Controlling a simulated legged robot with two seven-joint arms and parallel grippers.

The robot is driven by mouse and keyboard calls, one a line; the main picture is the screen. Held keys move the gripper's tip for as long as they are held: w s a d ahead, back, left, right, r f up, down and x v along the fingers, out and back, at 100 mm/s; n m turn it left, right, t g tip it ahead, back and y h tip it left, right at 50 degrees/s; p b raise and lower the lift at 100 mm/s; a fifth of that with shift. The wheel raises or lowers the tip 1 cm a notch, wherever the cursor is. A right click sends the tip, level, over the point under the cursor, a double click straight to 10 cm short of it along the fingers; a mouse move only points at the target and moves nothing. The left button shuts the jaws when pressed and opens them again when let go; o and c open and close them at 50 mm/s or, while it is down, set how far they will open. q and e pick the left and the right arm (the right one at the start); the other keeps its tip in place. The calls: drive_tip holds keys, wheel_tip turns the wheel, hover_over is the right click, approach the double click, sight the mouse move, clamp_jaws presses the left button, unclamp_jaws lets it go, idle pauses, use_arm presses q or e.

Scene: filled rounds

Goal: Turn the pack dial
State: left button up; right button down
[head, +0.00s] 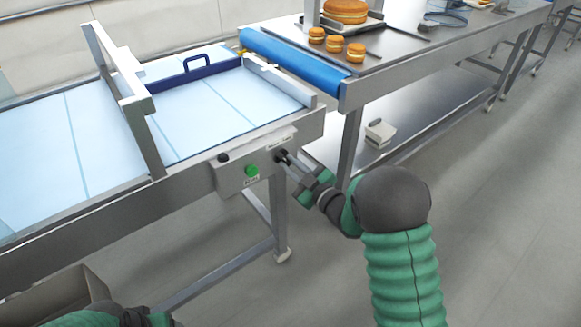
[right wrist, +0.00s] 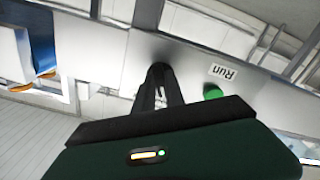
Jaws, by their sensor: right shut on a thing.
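The control box (head: 240,168) is mounted on the side of the conveyor frame, with a green button (head: 252,170) and a dark knob (head: 223,157) on its face. The pack dial (head: 280,155) is a small dark knob at the box's right end. My right gripper (head: 287,160) is shut on the dial, its fingers reaching in from the right. In the right wrist view the dark fingers (right wrist: 158,82) meet at the dial, which they mostly hide. The green button (right wrist: 213,92) sits beside them under a "Run" label. Only part of my left arm shows at the bottom left; its gripper is out of frame.
A white belt (head: 195,105) with a blue handled bar (head: 195,73) runs behind the box. A steel table (head: 390,55) with several filled cakes (head: 345,12) stands at the back right. A blue roller (head: 290,62) lies between them. A table leg (head: 351,140) stands near my right gripper.

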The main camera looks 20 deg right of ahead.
drive_tip(key=shift+f, duration=0.2)
drive_tip(key=c, duration=1.4)
unclamp_jaws()
drive_tip(key=shift+r, duration=0.1)
drive_tip(key=p+v, duration=0.1)
drive_tip(key=v, duration=1.5)
drive_tip(key=shift+s+d+p, duration=0.15)
drive_tip(key=shift+s+p, duration=0.2)
drive_tip(key=shift+s, duration=0.05)
